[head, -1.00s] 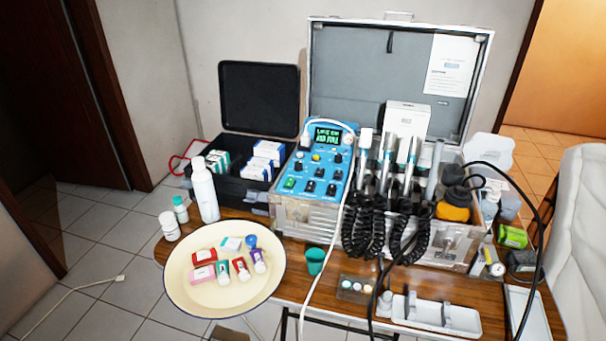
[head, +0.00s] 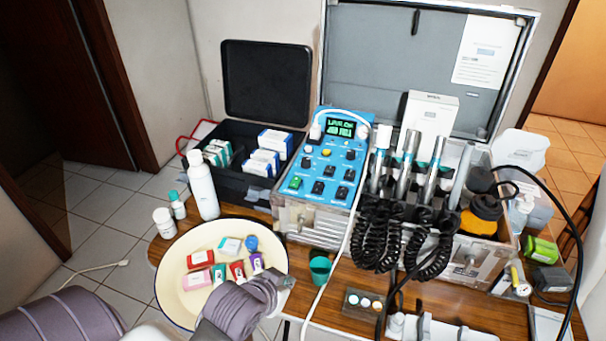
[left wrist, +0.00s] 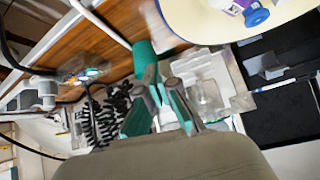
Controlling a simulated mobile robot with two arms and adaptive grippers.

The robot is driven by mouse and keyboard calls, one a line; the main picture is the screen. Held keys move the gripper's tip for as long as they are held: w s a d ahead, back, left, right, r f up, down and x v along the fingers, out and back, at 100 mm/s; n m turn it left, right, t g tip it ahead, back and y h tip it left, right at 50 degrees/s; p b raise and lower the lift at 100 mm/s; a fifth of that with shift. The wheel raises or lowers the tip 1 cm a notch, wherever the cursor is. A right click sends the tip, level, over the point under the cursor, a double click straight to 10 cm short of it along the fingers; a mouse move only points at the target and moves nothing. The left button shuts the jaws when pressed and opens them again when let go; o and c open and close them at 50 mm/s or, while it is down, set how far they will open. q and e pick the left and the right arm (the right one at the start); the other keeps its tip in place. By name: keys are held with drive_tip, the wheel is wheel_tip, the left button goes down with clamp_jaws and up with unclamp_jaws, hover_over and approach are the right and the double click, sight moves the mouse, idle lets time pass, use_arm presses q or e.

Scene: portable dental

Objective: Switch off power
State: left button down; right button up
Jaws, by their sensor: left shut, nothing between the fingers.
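The portable dental unit has a sloping blue control panel (head: 325,170) with a lit green display (head: 340,128), several dark switches and knobs, and a green-lit switch (head: 295,183) at its lower left. My left gripper (head: 280,285) is low in the head view, in front of the unit and over the right edge of the cream tray, apart from the panel. It is shut and empty. Its teal-padded fingers (left wrist: 160,90) show in the left wrist view, with the teal cup (left wrist: 145,55) beyond them. The blue panel cannot be made out there. My right gripper is not in view.
The cream round tray (head: 175,255) holds small tubes and boxes. A teal cup (head: 320,268) stands in front of the unit, beside a white cable (head: 337,255). Handpieces with black coiled cords (head: 375,235) hang right of the panel. A white bottle (head: 202,187) stands left.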

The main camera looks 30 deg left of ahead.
use_arm(q)
drive_tip(key=w+a+r+n+t+y, duration=0.2)
drive_tip(key=w+a+r+t, duration=0.5)
drive_tip(key=r, duration=0.7)
drive_tip(key=w+a+y, duration=0.1)
drive_tip(key=w+a, duration=0.1)
drive_tip(key=w, duration=0.1)
drive_tip(key=shift+n+t, duration=0.3)
drive_tip(key=shift+n, duration=0.1)
drive_tip(key=shift+w, duration=0.1)
drive_tip(key=p, duration=0.1)
hover_over(293, 186)
drive_tip(key=shift+s+f, duration=0.35)
drive_tip(key=shift+s, duration=0.05)
drive_tip(key=f, duration=0.3)
drive_tip(key=shift+w+a+f, duration=0.1)
drive_tip(key=shift+w+f, duration=0.1)
drive_tip(key=shift+w, duration=0.2)
drive_tip(key=shift+f, duration=0.4)
